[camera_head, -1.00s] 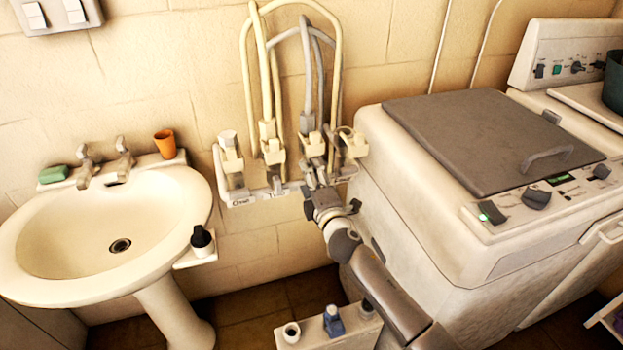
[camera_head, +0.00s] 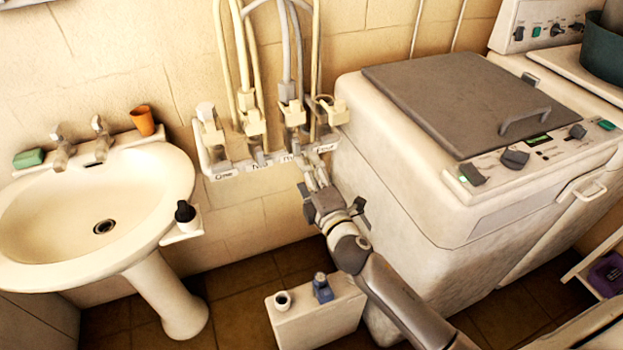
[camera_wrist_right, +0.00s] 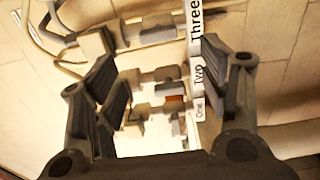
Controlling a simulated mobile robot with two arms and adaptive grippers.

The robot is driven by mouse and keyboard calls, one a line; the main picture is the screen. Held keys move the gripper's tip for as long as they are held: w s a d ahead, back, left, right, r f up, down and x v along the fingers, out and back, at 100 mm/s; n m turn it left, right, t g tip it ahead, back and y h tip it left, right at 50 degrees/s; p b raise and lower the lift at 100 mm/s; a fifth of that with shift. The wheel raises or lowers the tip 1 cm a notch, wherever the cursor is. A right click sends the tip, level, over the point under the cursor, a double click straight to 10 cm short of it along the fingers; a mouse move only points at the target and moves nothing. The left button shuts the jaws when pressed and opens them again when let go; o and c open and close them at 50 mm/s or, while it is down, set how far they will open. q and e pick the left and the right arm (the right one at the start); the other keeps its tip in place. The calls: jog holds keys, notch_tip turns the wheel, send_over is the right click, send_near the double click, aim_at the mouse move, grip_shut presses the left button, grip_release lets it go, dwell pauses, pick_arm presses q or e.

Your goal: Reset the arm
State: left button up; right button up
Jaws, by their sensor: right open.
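My right arm reaches up from the lower right in the head view. Its right gripper (camera_head: 316,176) is just below and in front of the right part of the wall rack (camera_head: 225,168), which holds several cream and grey plugs with hoses. In the right wrist view the two dark fingers of this gripper (camera_wrist_right: 165,90) stand wide apart with nothing held between them. Behind them the rack's label strip (camera_wrist_right: 197,75) reads One, Two, Three. My left gripper is not in view.
A washing machine (camera_head: 400,180) with a grey lid stands close to the right of the arm. A washbasin (camera_head: 150,235) with a green soap (camera_head: 28,158) and an orange cup (camera_head: 142,121) is at the left. A white box (camera_head: 315,318) with a blue bottle (camera_head: 322,288) stands below the arm.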

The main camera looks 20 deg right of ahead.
jog(key=shift+s, duration=0.85)
jog(key=shift+d, duration=0.1)
jog(key=s+d+f+m+g+h, duration=0.1)
jog(key=s+d+f+m+g, duration=0.1)
jog(key=s+f+m+g, duration=0.6)
jog(key=s+d+f+m+g+h, duration=0.2)
jog(key=s+f+m, duration=0.3)
jog(key=s, duration=0.7)
jog(key=s+a+f+m+g+y, duration=0.1)
jog(key=s+a+m+g+y, duration=0.3)
jog(key=s, duration=0.7)
notch_tip(320, 180, down, 25)
jog(key=s+g+h, duration=0.1)
jog(key=g, duration=0.1)
jog(key=s+d+f, duration=0.2)
jog(key=s+f, duration=0.6)
jog(key=f, duration=0.3)
jog(key=shift+n, duration=0.4)
jog(key=shift+g+h, duration=0.3)
jog(key=shift+g, duration=0.2)
jog(key=s+f, duration=0.2)
jog(key=s, duration=0.1)
jog(key=s+d+f, duration=0.1)
jog(key=s, duration=0.2)
jog(key=s+f, duration=0.2)
jog(key=s, duration=0.1)
jog(key=shift+s+d+f, duration=0.15)
jog(key=shift+d+f, duration=0.15)
jog(key=shift+d, duration=0.1)
jog(key=shift+c, duration=0.3)
